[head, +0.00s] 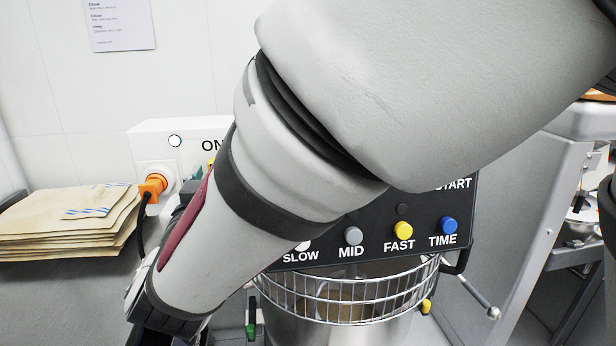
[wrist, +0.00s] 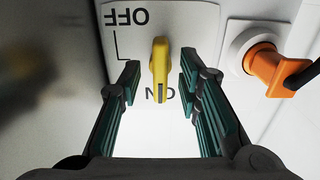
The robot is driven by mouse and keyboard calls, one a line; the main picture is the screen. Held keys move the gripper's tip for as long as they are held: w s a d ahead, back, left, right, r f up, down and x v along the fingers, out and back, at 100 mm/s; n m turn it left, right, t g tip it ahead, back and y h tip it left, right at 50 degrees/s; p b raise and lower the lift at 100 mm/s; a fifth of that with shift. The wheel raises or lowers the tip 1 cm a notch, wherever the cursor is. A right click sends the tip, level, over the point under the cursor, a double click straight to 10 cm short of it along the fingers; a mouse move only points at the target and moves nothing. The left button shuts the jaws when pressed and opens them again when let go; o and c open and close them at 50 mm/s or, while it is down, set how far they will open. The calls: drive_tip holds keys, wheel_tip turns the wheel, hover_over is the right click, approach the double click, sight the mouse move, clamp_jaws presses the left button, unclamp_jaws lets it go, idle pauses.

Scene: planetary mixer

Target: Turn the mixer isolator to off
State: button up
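The isolator is a white box with a yellow handle (wrist: 160,58) in the wrist view, where its OFF (wrist: 127,16) and ON lettering appears upside down. The handle runs up and down in the picture, its near end over the ON lettering. My gripper (wrist: 160,68) is open, with one green-padded finger on each side of the handle. A gap shows on both sides, and nothing is held. In the head view the isolator box (head: 150,131) shows its ON label at left, but my arm hides most of the handle and gripper.
An orange plug (wrist: 265,65) sits in a white socket beside the isolator; it also shows in the head view (head: 153,186). Stacked paper sacks (head: 70,225) lie at left. The mixer's black button panel (head: 330,240) and wire bowl guard (head: 350,300) are at right, below my arm.

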clamp_jaws()
